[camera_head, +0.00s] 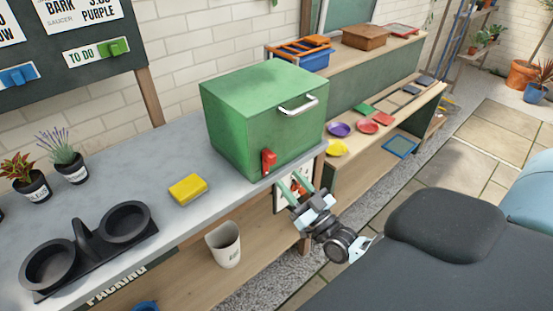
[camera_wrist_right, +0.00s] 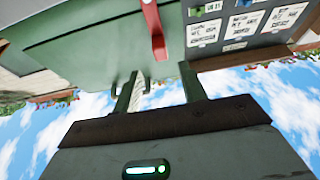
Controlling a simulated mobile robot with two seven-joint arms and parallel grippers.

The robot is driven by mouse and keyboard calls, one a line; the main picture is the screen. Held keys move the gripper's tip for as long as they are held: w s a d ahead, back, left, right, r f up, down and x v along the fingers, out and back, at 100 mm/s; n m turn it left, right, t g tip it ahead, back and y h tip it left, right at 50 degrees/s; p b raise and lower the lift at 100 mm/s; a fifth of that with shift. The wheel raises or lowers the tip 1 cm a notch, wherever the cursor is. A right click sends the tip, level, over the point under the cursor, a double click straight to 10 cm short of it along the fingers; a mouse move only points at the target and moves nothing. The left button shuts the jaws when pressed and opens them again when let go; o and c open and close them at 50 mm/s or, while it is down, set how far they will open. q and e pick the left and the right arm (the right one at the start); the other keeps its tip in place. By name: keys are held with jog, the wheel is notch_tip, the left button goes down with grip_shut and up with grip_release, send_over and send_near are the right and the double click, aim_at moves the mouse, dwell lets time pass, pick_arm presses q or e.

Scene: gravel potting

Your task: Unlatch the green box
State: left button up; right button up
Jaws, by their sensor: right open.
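The green box (camera_head: 240,125) stands on the grey bench top near its right end, with its lid shut. A silver handle (camera_head: 298,107) is on its front face. A red latch (camera_head: 268,160) sits low on the front and points upright. My right gripper (camera_head: 297,184) is open and empty, just in front of and below the latch, apart from it. In the right wrist view the red latch (camera_wrist_right: 154,30) lies ahead of the gap between the two green fingers (camera_wrist_right: 158,84). My left gripper is not in view.
On the bench are a yellow sponge-like block (camera_head: 188,189), a black two-cup holder (camera_head: 90,248) and potted plants (camera_head: 65,170). A white bin (camera_head: 224,245) stands on the lower shelf. Shelves with coloured saucers (camera_head: 368,126) lie right of the box.

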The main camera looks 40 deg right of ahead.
aim_at(274, 161)
jog(key=shift+p+x, duration=0.35)
jog(key=shift+x, duration=3.5)
jog(key=shift+a, duration=0.1)
grip_shut()
